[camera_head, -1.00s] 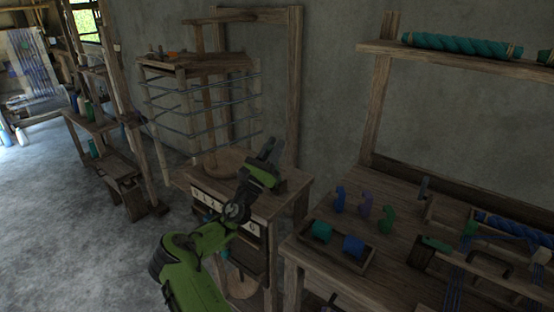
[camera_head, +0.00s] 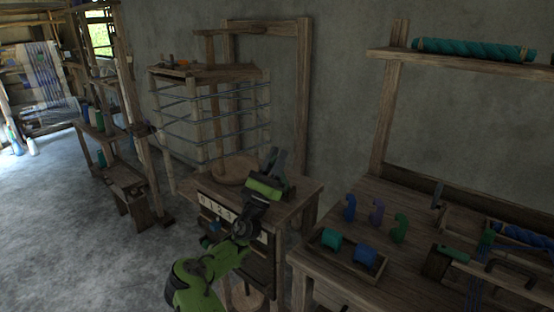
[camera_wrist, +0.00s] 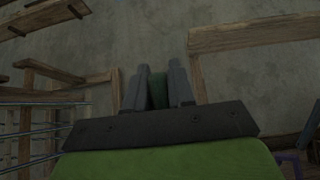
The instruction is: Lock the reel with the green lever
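The reel (camera_head: 240,115), an upright wooden frame strung with several thin grey-blue rods, stands on the cabinet with the numbered strip. Its rods also show at the left edge of the wrist view (camera_wrist: 35,135). My gripper (camera_head: 278,160) is above the cabinet's right part, in front of and right of the reel's base in the picture. In the wrist view, its two dark fingers (camera_wrist: 160,84) are apart, with a dark green piece (camera_wrist: 158,92) between them. I cannot tell whether this piece is the green lever or whether the fingers press on it.
A workbench (camera_head: 322,282) at the right holds blue, purple and green hook-shaped pieces (camera_head: 376,212) and a tray of spools (camera_head: 345,256). A tall wooden frame (camera_head: 303,95) stands behind the cabinet against the wall. The floor (camera_head: 75,235) at the left is clear.

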